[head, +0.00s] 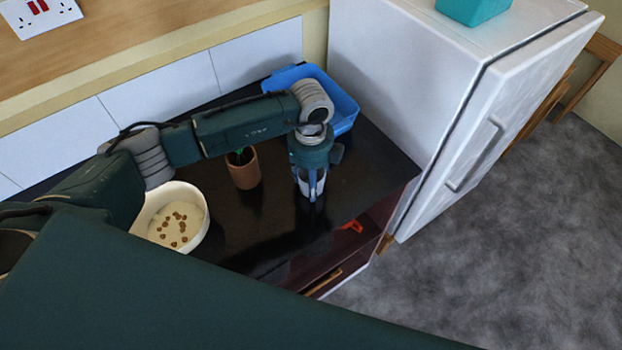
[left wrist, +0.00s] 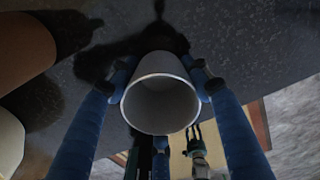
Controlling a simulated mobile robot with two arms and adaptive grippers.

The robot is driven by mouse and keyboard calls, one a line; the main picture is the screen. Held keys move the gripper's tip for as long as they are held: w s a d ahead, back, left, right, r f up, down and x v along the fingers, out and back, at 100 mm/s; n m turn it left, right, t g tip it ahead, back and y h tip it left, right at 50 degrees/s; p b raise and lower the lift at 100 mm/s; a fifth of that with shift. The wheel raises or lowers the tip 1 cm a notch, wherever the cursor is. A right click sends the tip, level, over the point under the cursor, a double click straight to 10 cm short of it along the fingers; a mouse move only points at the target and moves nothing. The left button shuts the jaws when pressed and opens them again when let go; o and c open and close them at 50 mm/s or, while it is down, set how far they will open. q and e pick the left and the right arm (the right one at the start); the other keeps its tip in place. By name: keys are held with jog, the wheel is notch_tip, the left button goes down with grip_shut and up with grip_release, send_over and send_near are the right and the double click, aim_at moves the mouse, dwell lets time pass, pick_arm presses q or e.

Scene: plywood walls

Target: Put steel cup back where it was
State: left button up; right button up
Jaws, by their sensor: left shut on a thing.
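The steel cup (head: 305,186) is pale grey and stands upright between the fingers of my left gripper (head: 311,190), above the right part of the dark counter (head: 235,215). In the left wrist view the open mouth of the cup (left wrist: 160,104) faces the camera, and my left gripper's blue fingers (left wrist: 162,88) press on both its sides. I cannot tell whether its base touches the counter. A small gripper shape low in that view looks like my right gripper (left wrist: 194,133); its fingers are too small to judge.
A brown pot with a green plant (head: 243,170) stands left of the cup. A cream bowl with brown bits (head: 203,222) is further left. A blue tray (head: 343,100) lies behind, beside the white fridge (head: 400,80). An orange-red object (head: 352,226) lies near the counter's front edge.

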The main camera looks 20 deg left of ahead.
pick_arm(q)
jog(key=shift+f, duration=0.25)
jog(key=o, duration=1.2)
jog(key=shift+r, duration=0.1)
pick_arm(e)
jog(key=shift+a+f, duration=0.1)
jog(key=shift+a, duration=0.3)
pick_arm(q)
jog(key=shift+r, duration=0.15)
jog(key=shift+r, duration=0.15)
notch_tip(320, 180, up, 12)
jog(key=b, duration=0.4)
pick_arm(e)
jog(key=f, duration=0.4)
jog(key=shift+d+f, duration=0.25)
jog(key=shift+d, duration=0.1)
